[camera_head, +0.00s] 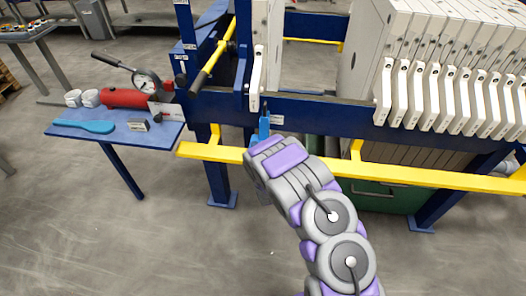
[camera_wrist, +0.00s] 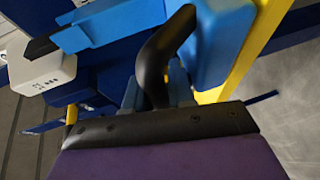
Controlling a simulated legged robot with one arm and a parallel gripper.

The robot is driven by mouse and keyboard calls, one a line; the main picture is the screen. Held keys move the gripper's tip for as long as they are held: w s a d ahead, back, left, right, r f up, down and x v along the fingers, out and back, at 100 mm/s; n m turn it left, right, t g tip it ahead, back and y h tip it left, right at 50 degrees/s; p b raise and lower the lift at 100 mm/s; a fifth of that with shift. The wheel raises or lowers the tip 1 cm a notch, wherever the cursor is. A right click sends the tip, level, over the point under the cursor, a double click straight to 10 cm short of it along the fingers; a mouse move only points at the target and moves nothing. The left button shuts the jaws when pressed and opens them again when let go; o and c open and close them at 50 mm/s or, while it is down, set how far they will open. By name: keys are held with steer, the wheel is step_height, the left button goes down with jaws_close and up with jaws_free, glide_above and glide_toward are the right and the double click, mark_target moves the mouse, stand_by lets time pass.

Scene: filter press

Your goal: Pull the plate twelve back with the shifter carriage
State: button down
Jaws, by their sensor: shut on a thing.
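My gripper (camera_head: 263,141) is at the blue rail, in front of the left end of the press. It is shut on the light blue shifter carriage (camera_head: 264,125), of which only a small part shows above my wrist. The other finger's tip is not clear. A single white plate (camera_head: 258,55) hangs just above and behind the carriage, apart from the plate pack; its handle end (camera_wrist: 42,68) shows at the wrist view's left. I cannot read a number twelve on it.
Several white plates (camera_head: 435,100) stand packed at the right, with a gap to the single plate. A yellow bar (camera_head: 400,174) runs along the front, close to my wrist. A blue side table (camera_head: 65,130) at left holds a red pump (camera_head: 125,97) with a gauge.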

steer(key=shift+s+d+f, duration=0.1)
steer(key=shift+s+f, duration=0.1)
steer(key=shift+f, duration=0.2)
steer(key=c, duration=1.3)
jaws_free()
steer(key=shift+a, duration=0.25)
steer(key=shift+c, duration=0.2)
steer(key=p+v, duration=0.7)
steer(key=v, duration=1)
steer(key=shift+r, duration=0.3)
